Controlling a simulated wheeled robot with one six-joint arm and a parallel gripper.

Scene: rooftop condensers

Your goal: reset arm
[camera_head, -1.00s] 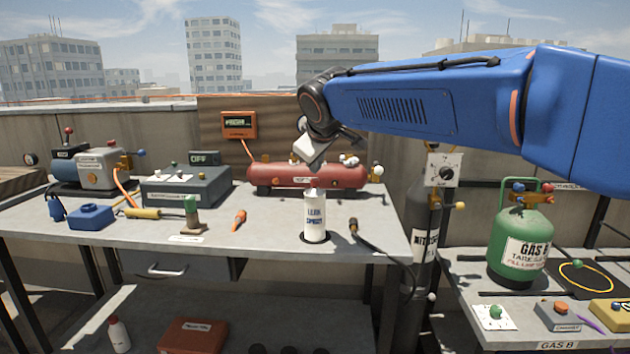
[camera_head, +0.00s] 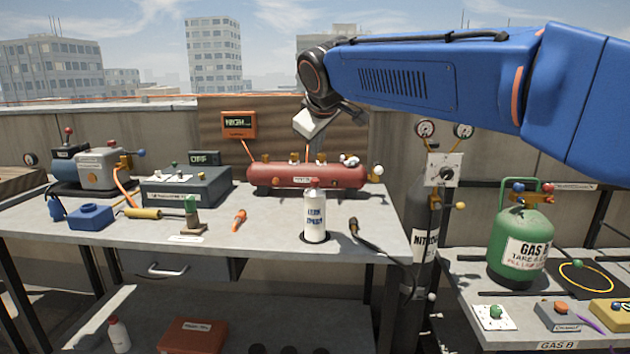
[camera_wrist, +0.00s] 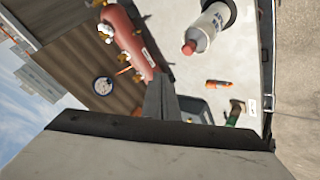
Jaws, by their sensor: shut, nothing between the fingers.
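My blue arm (camera_head: 420,88) reaches in from the right at the top of the head view, above the grey workbench (camera_head: 280,220). Its white end part hangs above the red tank (camera_head: 310,174). In the wrist view my gripper (camera_wrist: 158,88) is shut and empty, its dark fingers together. Beyond the fingers the red tank (camera_wrist: 130,40) shows on its side of the picture. A white spray bottle (camera_head: 315,215) with a red top stands upright on the bench, apart from my gripper; it also shows in the wrist view (camera_wrist: 210,28).
An orange screwdriver (camera_head: 239,219), a black-handled probe (camera_head: 355,228) and a grey control box (camera_head: 186,188) are on the bench. An orange-framed display (camera_head: 239,125) hangs behind. A dark cylinder (camera_head: 424,215) and a green gas tank (camera_head: 517,245) stand at right. Open air surrounds the arm.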

